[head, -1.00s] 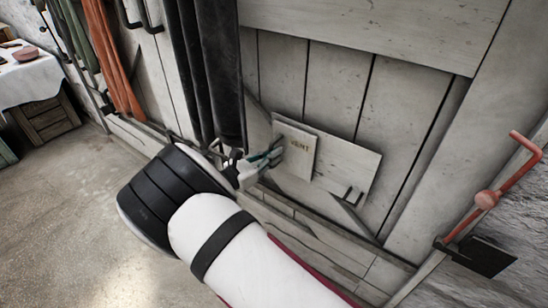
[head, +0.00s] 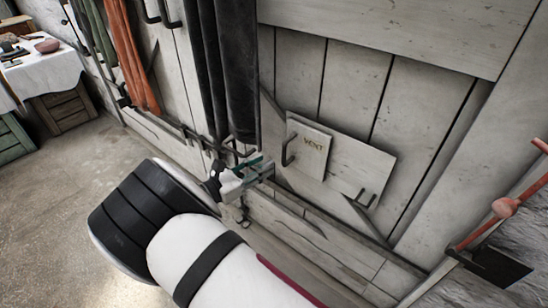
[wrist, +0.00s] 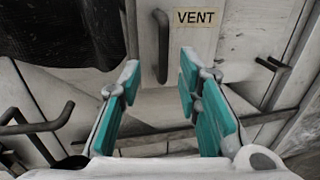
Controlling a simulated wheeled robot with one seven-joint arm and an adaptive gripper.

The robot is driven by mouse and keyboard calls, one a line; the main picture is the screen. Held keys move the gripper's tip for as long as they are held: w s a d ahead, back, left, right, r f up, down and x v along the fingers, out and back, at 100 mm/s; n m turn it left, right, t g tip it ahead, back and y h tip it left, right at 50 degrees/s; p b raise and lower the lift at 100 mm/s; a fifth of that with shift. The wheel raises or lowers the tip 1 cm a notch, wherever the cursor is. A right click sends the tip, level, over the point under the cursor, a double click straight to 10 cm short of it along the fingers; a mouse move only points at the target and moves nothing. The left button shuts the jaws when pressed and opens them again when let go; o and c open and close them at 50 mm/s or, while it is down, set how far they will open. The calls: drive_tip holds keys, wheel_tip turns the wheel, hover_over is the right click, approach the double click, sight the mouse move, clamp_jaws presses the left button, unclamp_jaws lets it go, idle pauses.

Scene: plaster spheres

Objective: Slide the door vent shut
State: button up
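The door vent is a small pale square panel (head: 322,165) with a VENT label (wrist: 196,18). It lies over the left part of a wider grey board on the plank door. A dark upright bar handle (head: 289,150) stands at the panel's left side. My gripper (head: 262,167) is left of and below that handle, apart from it. In the wrist view my gripper (wrist: 158,82) has its teal-padded fingers wide apart with nothing between them. The handle (wrist: 162,47) shows beyond the fingertips, roughly in line with the gap.
Dark cloth (head: 225,70) hangs just left of the vent. A red crank (head: 503,208) is at the right. A cloth-covered table (head: 45,72) stands far left. The floor at left is clear.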

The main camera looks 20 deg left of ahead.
drive_tip(key=shift+v, duration=1.9)
drive_tip(key=shift+w, duration=0.1)
